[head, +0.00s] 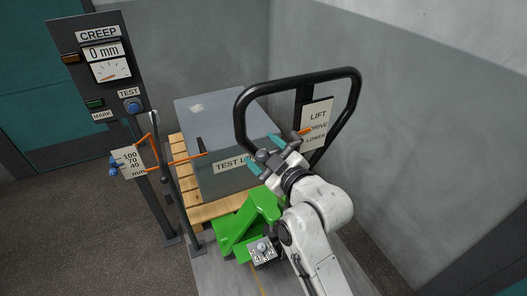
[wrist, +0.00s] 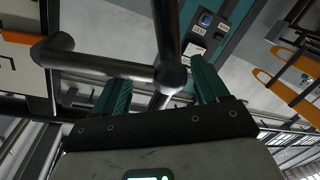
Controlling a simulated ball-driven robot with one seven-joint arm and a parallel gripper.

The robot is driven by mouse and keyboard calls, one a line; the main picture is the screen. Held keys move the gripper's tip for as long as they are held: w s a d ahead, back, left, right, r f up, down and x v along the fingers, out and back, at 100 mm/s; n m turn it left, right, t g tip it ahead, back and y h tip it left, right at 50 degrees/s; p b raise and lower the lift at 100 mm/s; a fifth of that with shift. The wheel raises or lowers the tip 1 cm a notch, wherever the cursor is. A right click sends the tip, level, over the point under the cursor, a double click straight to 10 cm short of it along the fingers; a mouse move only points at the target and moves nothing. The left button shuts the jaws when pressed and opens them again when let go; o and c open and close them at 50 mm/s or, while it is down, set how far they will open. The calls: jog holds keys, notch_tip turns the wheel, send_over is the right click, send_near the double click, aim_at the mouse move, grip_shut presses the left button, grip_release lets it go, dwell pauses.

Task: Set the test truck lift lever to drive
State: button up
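The test truck is a green pallet truck (head: 240,232) with a black loop handle (head: 297,84). A white plate (head: 317,118) on the handle reads LIFT, DRIVE, LOWER from top to bottom. The lift lever's orange pointer (head: 304,132) lies at the plate's left edge, over the start of the DRIVE line. My gripper (head: 267,154) is in front of the plate, to its lower left, with its teal fingers apart. In the wrist view, a dark bar with a rounded end (wrist: 170,72) shows between the fingertips, with gaps on both sides. I cannot tell whether this bar is the lever.
A grey test load (head: 212,125) sits on a wooden pallet (head: 215,209) behind the truck. A gauge post (head: 98,62) reading CREEP 0 mm stands at the left, with a height scale (head: 130,162) below. Grey walls close in behind and right; floor is clear at the lower left.

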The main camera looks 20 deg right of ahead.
jog(key=shift+r, duration=0.15)
jog(key=s+d+b, duration=0.1)
jog(key=s+b, duration=0.1)
jog(key=s, duration=0.8)
jog(key=shift+s+d+r, duration=0.3)
jog(key=shift+r, duration=0.05)
